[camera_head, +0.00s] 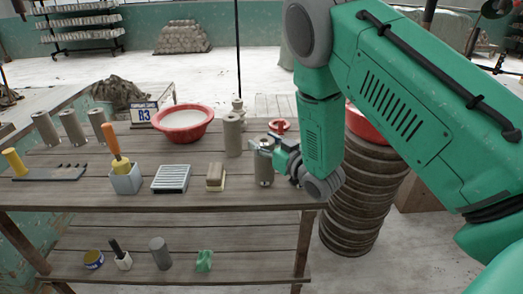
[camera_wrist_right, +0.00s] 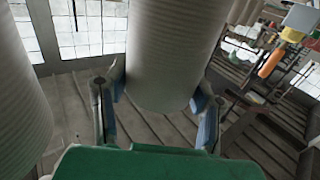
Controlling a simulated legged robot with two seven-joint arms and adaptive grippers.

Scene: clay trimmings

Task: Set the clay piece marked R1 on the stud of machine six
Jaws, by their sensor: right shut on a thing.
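My right gripper (camera_head: 266,149) is at the right end of the wooden table, with its fingers around a grey clay cylinder (camera_head: 264,174). In the right wrist view the cylinder (camera_wrist_right: 174,45) sits upright between the two fingers of the gripper (camera_wrist_right: 157,102), so the gripper is shut on it. I cannot tell whether its base touches the table. No R1 mark is readable on it. I cannot make out a stud or a machine marked six. My left gripper is not in view.
On the table (camera_head: 100,200) another grey cylinder (camera_head: 232,134) stands close left of the held one. A brown-topped brush block (camera_head: 215,177), a slatted tray (camera_head: 171,178), a grey pot (camera_head: 126,179) and a red basin (camera_head: 183,123) stand further left. A sign (camera_head: 144,113) reads R3.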

